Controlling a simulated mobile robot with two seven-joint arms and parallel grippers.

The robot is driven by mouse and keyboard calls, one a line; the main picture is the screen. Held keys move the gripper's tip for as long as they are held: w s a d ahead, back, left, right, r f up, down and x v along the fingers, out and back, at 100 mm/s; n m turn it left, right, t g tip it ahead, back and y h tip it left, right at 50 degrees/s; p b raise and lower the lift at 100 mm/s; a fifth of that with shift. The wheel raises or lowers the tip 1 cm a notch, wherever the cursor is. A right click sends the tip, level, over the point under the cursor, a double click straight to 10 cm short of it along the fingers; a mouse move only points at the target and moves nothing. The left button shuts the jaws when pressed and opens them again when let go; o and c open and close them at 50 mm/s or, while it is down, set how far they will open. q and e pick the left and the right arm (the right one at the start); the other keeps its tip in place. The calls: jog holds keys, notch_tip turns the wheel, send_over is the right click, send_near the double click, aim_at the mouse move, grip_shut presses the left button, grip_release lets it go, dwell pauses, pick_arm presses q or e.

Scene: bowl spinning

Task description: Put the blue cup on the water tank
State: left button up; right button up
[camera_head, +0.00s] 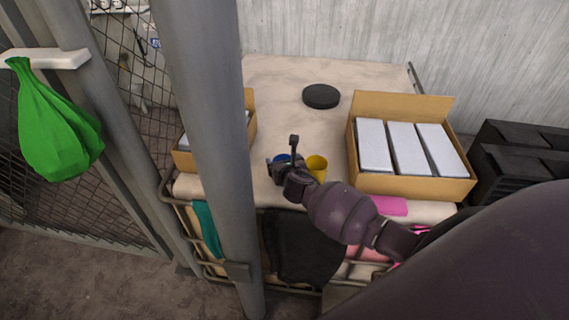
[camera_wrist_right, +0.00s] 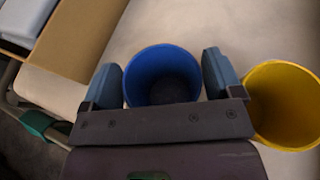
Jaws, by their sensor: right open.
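The blue cup (camera_head: 283,158) stands on the beige tabletop, mostly hidden behind my right gripper (camera_head: 281,166) in the head view. In the right wrist view the blue cup (camera_wrist_right: 163,73) is upright, empty and open towards the camera. My right gripper (camera_wrist_right: 163,80) is open, with one finger on each side of the cup; I cannot tell whether either finger touches it. Nothing in view is clearly a water tank. A flat black round object (camera_head: 321,96) lies farther back on the table. My left gripper is not in view.
A yellow cup (camera_head: 317,166) stands close to the right of the blue cup. An open cardboard box (camera_head: 415,186) with white packages is at right, another box (camera_head: 185,160) at left. A grey post (camera_head: 205,120) rises at front left.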

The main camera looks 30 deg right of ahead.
jog(key=shift+r, duration=0.2)
jog(key=v, duration=1.2)
jog(key=s+f+m+g+y, duration=0.1)
jog(key=s+f+m, duration=0.3)
jog(key=s+m, duration=0.6)
jog(key=s+f+m+y, duration=0.2)
jog(key=s+f+m, duration=0.3)
jog(key=m, duration=1.7)
jog(key=s+a, duration=0.1)
jog(key=s, duration=0.4)
jog(key=shift+s+g, duration=0.3)
jog(key=shift+g, duration=0.1)
jog(key=shift+f, duration=0.1)
jog(key=w+f+b, duration=0.1)
jog(key=b, duration=0.2)
jog(key=shift+f, duration=0.3)
